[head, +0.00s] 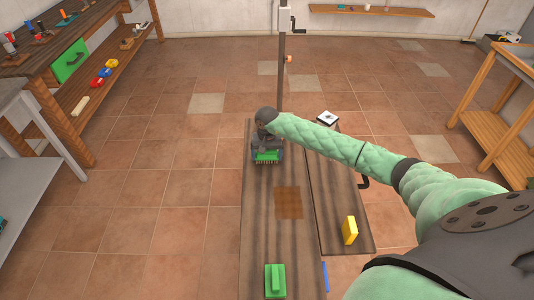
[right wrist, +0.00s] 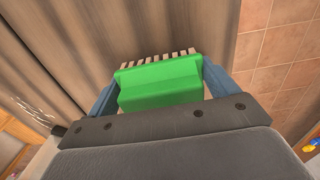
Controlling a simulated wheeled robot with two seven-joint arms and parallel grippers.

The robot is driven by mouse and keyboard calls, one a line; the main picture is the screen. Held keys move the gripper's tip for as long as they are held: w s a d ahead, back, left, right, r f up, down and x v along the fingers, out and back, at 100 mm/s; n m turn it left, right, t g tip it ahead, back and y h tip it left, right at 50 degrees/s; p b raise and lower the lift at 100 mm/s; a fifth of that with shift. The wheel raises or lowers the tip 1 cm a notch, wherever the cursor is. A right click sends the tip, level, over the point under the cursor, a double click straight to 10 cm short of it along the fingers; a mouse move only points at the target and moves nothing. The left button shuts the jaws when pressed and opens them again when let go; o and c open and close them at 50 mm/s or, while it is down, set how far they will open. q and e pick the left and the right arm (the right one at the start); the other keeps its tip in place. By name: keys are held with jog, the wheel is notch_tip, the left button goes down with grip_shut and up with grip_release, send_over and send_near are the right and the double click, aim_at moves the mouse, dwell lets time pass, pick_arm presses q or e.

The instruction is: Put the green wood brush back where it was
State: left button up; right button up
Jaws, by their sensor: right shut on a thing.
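A green wood brush (head: 267,157) with pale bristles is held in my right gripper (head: 267,150), over the far end of the long dark wooden board. In the right wrist view the green brush (right wrist: 160,82) sits between the two blue fingers of my right gripper (right wrist: 161,72), which are shut on its sides. Its bristles point away from the wrist, toward the wood. I cannot tell if they touch it. My left gripper is not in view.
A green block with a raised grip (head: 275,281) lies at the board's (head: 262,225) near end. A yellow block (head: 350,230) stands on the right-hand board (head: 335,200). A brown square patch (head: 289,202) lies mid-board. A workbench (head: 50,65) stands left, a wooden table (head: 495,120) right.

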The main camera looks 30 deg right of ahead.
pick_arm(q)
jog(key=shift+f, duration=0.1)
pick_arm(e)
jog(key=shift+d+f, duration=0.1)
jog(key=shift+f, duration=0.15)
jog(key=o, duration=0.5)
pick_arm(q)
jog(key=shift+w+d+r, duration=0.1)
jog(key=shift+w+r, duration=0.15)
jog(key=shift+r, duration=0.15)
pick_arm(e)
jog(key=shift+o, duration=1.3)
